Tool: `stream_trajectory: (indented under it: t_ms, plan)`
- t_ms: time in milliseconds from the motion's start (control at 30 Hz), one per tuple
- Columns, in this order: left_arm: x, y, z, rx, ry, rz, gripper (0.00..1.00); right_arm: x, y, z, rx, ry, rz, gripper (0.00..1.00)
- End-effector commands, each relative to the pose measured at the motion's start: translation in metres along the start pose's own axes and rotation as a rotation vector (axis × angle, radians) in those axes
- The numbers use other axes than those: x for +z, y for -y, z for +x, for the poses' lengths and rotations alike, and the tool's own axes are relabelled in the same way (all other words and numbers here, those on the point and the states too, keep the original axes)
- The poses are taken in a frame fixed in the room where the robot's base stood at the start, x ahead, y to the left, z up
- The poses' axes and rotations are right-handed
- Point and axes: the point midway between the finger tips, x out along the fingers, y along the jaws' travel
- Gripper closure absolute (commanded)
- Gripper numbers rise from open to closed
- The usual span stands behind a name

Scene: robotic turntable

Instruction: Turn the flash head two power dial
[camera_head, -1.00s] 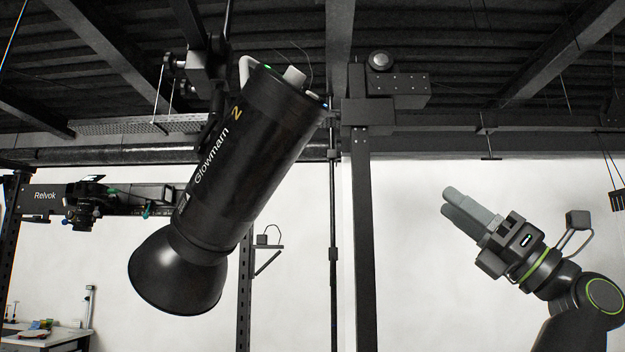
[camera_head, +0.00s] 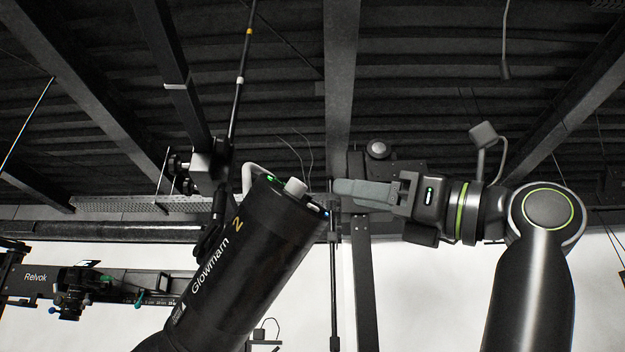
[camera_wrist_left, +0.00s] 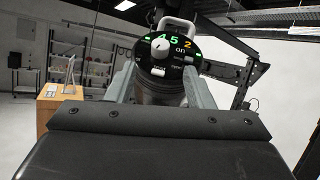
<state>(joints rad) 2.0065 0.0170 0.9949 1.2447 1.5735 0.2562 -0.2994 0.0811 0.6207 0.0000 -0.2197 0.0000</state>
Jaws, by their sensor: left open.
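Flash head two (camera_head: 245,262) is a black cylinder marked "Glowmarn" and 2, tilted with its control end up in the head view. Its pale power dial (camera_head: 295,187) stands out from that end. In the left wrist view the dial (camera_wrist_left: 160,48) faces me on a round black panel with a lit "4.5", an orange 2 and "on". My left gripper (camera_head: 338,191) is just right of the dial, fingers pointing left at it. In the wrist view its fingers (camera_wrist_left: 160,78) are spread, with the panel beyond, the dial roughly centred between them and apart from both. My right gripper is out of view.
A white curved handle (camera_wrist_left: 178,24) rises behind the panel. A clamp and boom (camera_head: 208,165) hold the flash head's left side. A dark vertical post (camera_head: 361,290) stands behind my gripper. A "Relvok" rail with a camera (camera_head: 72,285) is at far left.

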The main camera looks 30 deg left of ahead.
Motion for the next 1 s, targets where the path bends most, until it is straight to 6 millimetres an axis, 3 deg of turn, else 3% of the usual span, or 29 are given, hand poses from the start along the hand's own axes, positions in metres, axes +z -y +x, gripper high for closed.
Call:
stream_trajectory:
  t_ms: [200, 400, 833, 1000]
  plan:
    - [0.002, 0.001, 0.048, 0.002, -0.001, 0.001, 0.52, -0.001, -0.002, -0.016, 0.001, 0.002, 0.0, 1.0]
    - [0.001, 0.001, 0.074, 0.001, 0.0, 0.002, 0.52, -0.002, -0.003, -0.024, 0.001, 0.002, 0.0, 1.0]
    - [0.0, 0.001, 0.082, -0.001, 0.001, 0.002, 0.52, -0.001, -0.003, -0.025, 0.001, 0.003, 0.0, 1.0]
    - [0.0, 0.001, 0.082, -0.001, 0.001, 0.002, 0.75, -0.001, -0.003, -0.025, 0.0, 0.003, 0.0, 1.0]
